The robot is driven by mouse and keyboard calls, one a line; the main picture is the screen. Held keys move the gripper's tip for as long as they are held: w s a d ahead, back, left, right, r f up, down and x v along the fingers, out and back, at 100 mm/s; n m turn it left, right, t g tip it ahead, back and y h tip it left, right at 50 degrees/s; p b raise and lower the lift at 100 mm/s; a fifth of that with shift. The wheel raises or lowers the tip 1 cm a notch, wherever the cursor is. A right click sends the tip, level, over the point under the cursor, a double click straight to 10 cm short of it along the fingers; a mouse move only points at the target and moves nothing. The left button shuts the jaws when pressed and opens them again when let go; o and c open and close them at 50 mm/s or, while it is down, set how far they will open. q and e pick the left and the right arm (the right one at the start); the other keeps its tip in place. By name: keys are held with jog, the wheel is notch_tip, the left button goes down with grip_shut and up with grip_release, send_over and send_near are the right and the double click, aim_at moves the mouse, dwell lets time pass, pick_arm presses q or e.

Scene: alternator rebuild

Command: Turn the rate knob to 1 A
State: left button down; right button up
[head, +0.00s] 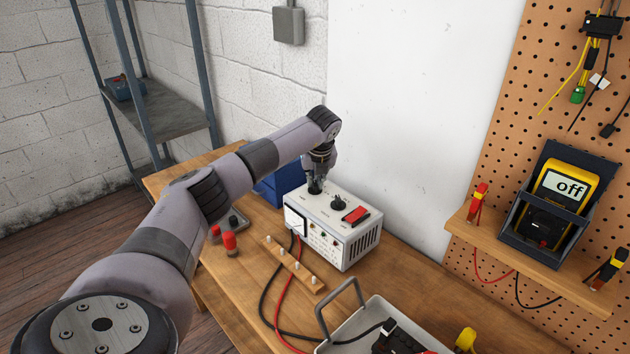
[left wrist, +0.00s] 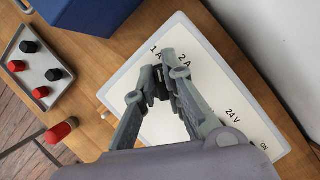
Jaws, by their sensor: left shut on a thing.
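A white charger box (head: 335,227) with a meter on its front stands on the wooden bench. My left gripper (head: 316,184) reaches down from above onto the left part of its top. In the left wrist view, the gripper (left wrist: 160,84) is shut on a dark knob (left wrist: 161,92) beside the printed "1 A" and "2 A" labels. The fingers hide most of this rate knob, so I cannot tell where its pointer stands. A second black knob (head: 338,202) and a red switch (head: 355,214) sit to the right on the top. My right gripper is not in view.
A blue box (head: 277,186) stands close behind the charger. A grey tray (head: 347,307) is nearer. A multimeter (head: 567,189) reading "off" stands on the pegboard shelf.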

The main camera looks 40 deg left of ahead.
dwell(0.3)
pick_arm(q)
jog(key=c, duration=1.7)
grip_release()
jog(key=v, duration=1.2)
jog(key=shift+w, duration=0.1)
